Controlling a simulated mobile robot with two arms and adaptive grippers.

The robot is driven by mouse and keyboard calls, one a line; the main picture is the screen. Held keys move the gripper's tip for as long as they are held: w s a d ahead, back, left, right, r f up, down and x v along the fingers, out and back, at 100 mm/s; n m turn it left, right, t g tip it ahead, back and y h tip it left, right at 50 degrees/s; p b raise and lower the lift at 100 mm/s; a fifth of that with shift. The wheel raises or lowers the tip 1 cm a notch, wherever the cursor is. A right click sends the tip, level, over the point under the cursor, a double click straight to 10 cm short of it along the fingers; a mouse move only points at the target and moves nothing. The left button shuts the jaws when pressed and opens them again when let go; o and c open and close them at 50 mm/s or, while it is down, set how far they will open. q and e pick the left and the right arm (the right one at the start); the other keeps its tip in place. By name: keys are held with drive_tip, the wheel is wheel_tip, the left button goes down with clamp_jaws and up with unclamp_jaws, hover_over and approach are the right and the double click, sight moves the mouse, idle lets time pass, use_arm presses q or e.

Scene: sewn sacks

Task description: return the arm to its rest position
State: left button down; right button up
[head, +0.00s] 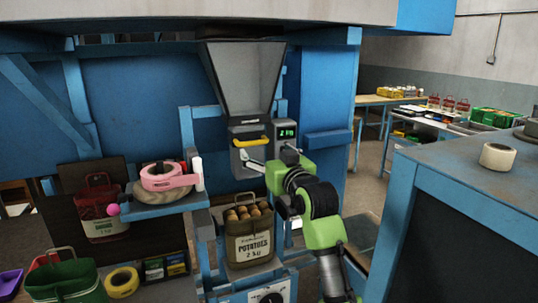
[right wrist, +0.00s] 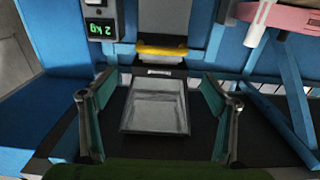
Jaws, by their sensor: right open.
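My right arm (head: 325,233), green and black, comes up from the bottom in the head view. Its right gripper (head: 268,158) is in front of the hopper's outlet, close to the yellow handle (head: 250,142). In the right wrist view the gripper (right wrist: 155,108) has its two fingers spread wide, with a grey metal chute (right wrist: 155,105) visible beyond and between them. Nothing is held. An olive sack marked potatoes 2 kg (head: 250,248) stands upright under the hopper, filled with brown potatoes at its mouth. My left gripper is not in view.
A grey hopper (head: 243,80) and a display reading 2 kg (head: 287,133) are beside the gripper. A blue-edged bench (head: 455,190) is at right.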

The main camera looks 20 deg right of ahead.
drive_tip(key=shift+s, duration=0.5)
